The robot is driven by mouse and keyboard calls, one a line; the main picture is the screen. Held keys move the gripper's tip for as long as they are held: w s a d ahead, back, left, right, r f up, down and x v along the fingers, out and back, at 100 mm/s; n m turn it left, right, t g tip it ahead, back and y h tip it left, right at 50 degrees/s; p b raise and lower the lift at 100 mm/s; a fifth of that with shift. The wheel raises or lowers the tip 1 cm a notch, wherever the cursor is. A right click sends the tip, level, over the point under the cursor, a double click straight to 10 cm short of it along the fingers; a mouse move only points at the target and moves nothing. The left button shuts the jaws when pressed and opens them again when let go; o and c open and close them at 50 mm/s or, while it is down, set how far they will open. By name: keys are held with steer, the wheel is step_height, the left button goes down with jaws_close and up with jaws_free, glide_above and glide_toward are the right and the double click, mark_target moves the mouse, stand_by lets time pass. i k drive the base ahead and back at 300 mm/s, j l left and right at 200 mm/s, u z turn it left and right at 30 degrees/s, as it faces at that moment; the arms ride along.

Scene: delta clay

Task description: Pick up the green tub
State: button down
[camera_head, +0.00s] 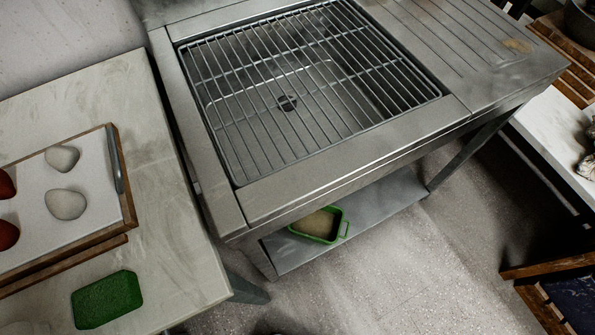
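A green tub (343,229) with a handle at its right end sits on the lower shelf of the metal sink stand. Something tan shows inside it. The sink's front edge hangs above and behind it in the picture, and its front side faces open floor. A second green thing (107,298), a flat block or dish with cut corners, lies on the pale table at the lower left. My gripper is not in view.
The metal sink stand (340,166) with a wire rack stands in the middle. A wood-framed board (84,230) with white and red lumps lies on the left table (170,255). A wooden-framed thing (550,268) stands at right. Floor (400,275) before the shelf is clear.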

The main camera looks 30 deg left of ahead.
mark_target(324, 226)
steer(key=k+l+u, duration=0.15)
steer(key=u, duration=0.3)
steer(key=k+l+u, duration=0.25)
steer(key=u, duration=0.25)
steer(key=i+l+u, duration=0.1)
steer(key=i+l, duration=0.2)
steer(key=i+l+u, duration=0.1)
steer(key=i+l, duration=0.2)
steer(key=l, duration=0.15)
steer(key=i+l, duration=0.25)
steer(key=l, duration=0.2)
steer(key=i+l+u, duration=0.15)
steer(key=l, duration=0.25)
steer(key=i+l+u, duration=0.1)
steer(key=i+l, duration=0.25)
steer(key=l, duration=0.1)
